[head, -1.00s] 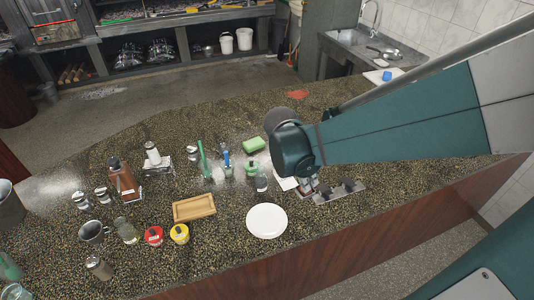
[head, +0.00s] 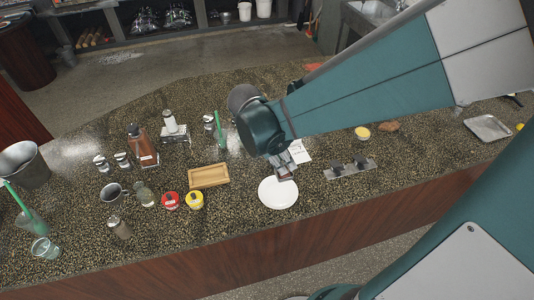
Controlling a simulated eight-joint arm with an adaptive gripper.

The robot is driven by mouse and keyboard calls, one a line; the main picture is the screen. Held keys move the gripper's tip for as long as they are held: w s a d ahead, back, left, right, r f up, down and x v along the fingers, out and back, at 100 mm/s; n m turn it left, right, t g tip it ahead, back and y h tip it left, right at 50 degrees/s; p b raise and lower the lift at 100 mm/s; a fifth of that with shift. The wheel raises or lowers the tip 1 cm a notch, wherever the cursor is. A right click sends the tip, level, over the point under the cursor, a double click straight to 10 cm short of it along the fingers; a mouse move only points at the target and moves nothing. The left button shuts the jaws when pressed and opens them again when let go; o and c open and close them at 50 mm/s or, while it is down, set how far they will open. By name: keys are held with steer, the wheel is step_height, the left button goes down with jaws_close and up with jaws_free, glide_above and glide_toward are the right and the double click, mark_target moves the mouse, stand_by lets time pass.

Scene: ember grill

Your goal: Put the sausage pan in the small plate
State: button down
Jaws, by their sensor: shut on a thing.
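The small plate (head: 278,196) is a round white plate lying flat on the speckled counter, right of the wooden tray. My gripper (head: 286,174) points down at the plate's upper edge and overlaps it in the picture. It is shut on a small greyish thing at its tips. That thing is mostly hidden by the gripper, and I cannot tell whether it is the sausage pan or whether it touches the plate. I cannot make out a sausage pan elsewhere for sure.
A wooden tray (head: 208,176) lies left of the plate. A metal rack with dark knobs (head: 350,168) is to the right. A shallow metal tray (head: 488,127) lies far right. Counter in front of the plate is clear.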

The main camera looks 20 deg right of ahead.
mark_target(278, 174)
steer(key=shift+s+a+r, duration=0.1)
steer(key=shift+s+a, duration=0.05)
steer(key=shift+a, duration=0.7)
steer(key=shift+f, duration=2.95)
steer(key=shift+f, duration=0.1)
steer(key=shift+f, duration=1.95)
steer(key=shift+f+b, duration=0.2)
steer(key=shift+b, duration=0.25)
steer(key=c, duration=2.4)
jaws_free()
steer(key=shift+r, duration=0.2)
